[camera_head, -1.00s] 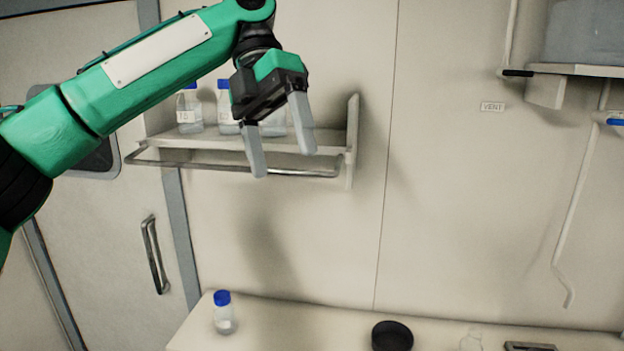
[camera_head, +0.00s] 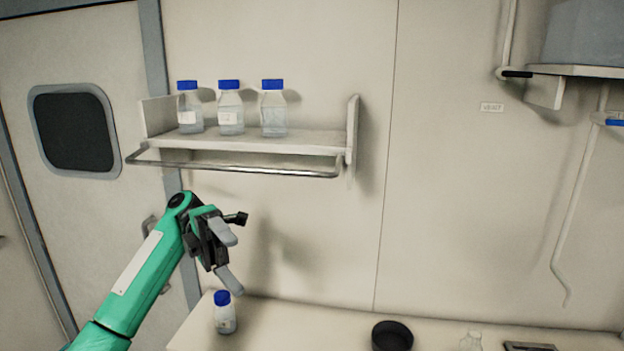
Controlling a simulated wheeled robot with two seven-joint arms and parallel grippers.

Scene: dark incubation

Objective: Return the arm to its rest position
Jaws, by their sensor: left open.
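My left arm (camera_head: 135,280) comes in from the lower left. Its gripper (camera_head: 232,258) is open and empty, with its two grey fingers apart. It is below the wall shelf and above the counter, in front of the wall. In the picture it sits just above a blue-capped bottle (camera_head: 225,314) on the counter, apart from it. My right gripper is not in view.
The wall shelf (camera_head: 310,138) has a front rail and holds three blue-capped bottles (camera_head: 230,108). A windowed door (camera_head: 75,185) is at left.

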